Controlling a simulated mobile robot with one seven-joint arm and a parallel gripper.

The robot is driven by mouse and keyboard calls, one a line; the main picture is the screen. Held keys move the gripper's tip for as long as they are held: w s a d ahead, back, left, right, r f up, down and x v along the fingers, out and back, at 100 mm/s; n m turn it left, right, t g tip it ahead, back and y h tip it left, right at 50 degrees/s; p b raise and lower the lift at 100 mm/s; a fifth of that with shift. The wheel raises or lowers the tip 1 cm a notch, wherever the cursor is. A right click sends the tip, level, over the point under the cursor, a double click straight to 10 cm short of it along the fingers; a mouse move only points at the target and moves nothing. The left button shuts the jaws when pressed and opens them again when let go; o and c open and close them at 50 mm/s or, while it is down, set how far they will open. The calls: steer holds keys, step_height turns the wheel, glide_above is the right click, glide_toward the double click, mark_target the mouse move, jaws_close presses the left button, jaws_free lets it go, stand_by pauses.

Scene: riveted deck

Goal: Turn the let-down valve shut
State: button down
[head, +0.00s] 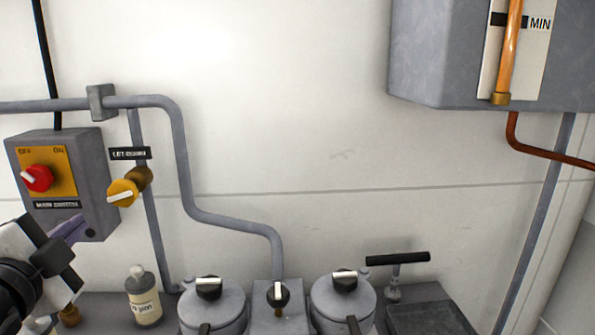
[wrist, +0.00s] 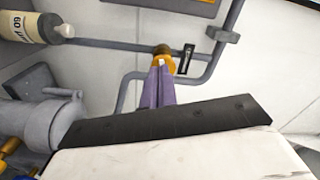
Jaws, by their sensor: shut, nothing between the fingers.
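The let-down valve (head: 124,193) is a yellow knob with a white pointer on a brass body, set on a vertical grey pipe under a black label. Its pointer lies nearly level in the head view, its left end slightly lower. My gripper (head: 82,222) is at the lower left, below and left of the knob, with a gap between them in that view. Its purple fingers are shut and empty. In the wrist view the fingertips (wrist: 158,64) point at the yellow knob (wrist: 166,64) and overlap its near part; I cannot tell whether they touch.
The main switch box (head: 68,180) with a red knob is just left of the valve, behind my gripper. A labelled bottle (head: 143,297) stands below. Lidded pots (head: 212,308) and a black-handled lever (head: 398,258) are along the bottom.

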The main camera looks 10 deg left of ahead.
mark_target(123, 193)
steer(key=w+a+f+n, duration=0.1)
steer(key=w, duration=0.5)
steer(key=shift+w+a+f+n+p, duration=0.2)
steer(key=shift+w+n+p, duration=0.1)
steer(key=shift+d+r, duration=0.2)
steer(key=shift+d, duration=0.05)
stand_by(0.8)
